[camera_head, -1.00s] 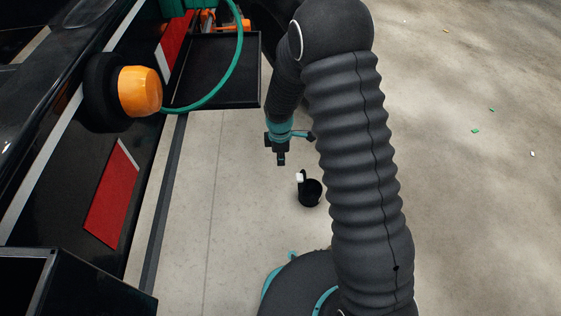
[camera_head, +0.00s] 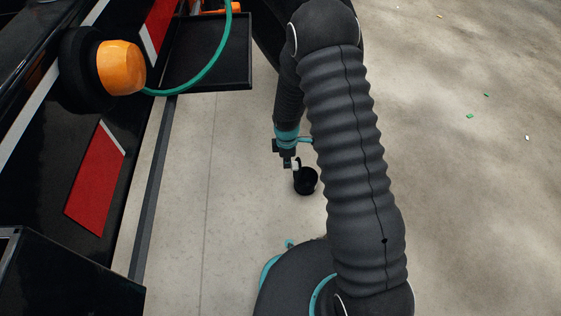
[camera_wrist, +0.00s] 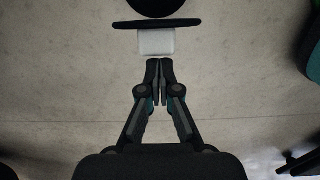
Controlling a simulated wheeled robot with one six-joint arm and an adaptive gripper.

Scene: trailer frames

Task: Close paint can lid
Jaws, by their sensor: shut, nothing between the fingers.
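A small black paint can (camera_head: 306,184) stands on the floor, and its dark round shape (camera_wrist: 156,5) is cut off at the top of the wrist view. Its lid (camera_wrist: 156,23) shows edge-on as a thin dark strip beside the can, apparently standing open. A small white piece (camera_wrist: 156,42) is at the lid's near side. My gripper (camera_wrist: 159,68) is shut and empty, with its tips just short of the white piece. In the head view my gripper (camera_head: 288,163) is at the can's upper left; whether it touches the lid cannot be told.
A dark trailer side with an orange lamp (camera_head: 121,67) and red panels (camera_head: 95,182) runs along the left. A black tray (camera_head: 205,60) juts out above the can. A green hose (camera_head: 217,55) hangs over it. Concrete floor is open at right.

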